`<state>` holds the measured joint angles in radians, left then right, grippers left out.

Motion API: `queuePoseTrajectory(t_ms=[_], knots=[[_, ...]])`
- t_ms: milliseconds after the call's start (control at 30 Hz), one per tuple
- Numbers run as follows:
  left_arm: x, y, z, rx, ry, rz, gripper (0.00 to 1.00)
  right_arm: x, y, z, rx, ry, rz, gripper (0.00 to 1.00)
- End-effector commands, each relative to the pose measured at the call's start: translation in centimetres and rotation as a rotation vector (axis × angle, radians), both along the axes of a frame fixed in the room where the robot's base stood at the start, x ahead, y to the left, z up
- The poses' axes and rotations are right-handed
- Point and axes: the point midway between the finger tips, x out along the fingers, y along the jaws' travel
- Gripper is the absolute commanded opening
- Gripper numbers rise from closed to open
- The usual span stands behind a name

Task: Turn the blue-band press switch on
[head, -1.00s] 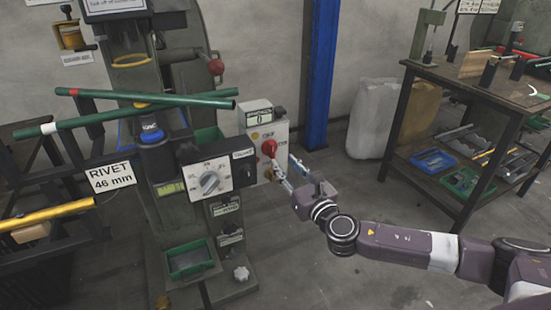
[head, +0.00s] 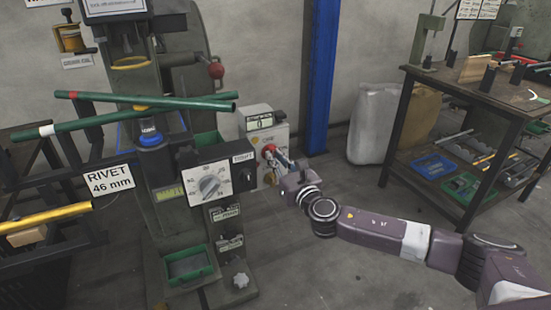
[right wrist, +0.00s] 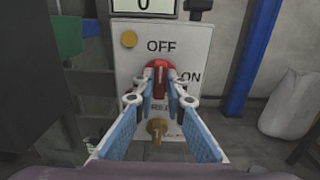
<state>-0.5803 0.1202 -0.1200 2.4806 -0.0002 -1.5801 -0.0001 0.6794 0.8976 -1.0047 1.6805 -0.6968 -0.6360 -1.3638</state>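The press (head: 150,180) with a blue band (head: 152,138) stands left of centre in the head view. Its pale control box (head: 280,135) is right of the dial panel. A red rotary switch (right wrist: 161,90) is on the box, with OFF above it and ON to its upper right in the right wrist view. The visible handle looks roughly upright, towards OFF. My right gripper (right wrist: 160,75) reaches the switch, a fingertip on either side of the red handle. Whether they squeeze it is unclear. The fingers hide part of the switch. My left gripper is out of view.
Below the switch is a brass-coloured knob (right wrist: 156,128). A blue post (head: 320,75) and pale sack (head: 378,125) stand behind. Green tubes (head: 150,101) lie across the press at left. A workbench (head: 430,75) is at right; open floor lies between.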

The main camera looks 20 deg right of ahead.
Motion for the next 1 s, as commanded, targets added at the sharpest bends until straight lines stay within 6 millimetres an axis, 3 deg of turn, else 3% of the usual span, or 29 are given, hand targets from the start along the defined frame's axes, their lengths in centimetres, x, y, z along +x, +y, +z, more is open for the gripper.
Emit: queuePoseTrajectory(t_ms=[533,1000], knots=[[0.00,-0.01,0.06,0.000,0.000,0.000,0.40,-0.02,-0.08,-0.06,0.069,0.003,-0.001,0.00],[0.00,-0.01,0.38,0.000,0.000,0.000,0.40,-0.03,-0.29,-0.20,0.455,0.018,-0.003,0.00]])
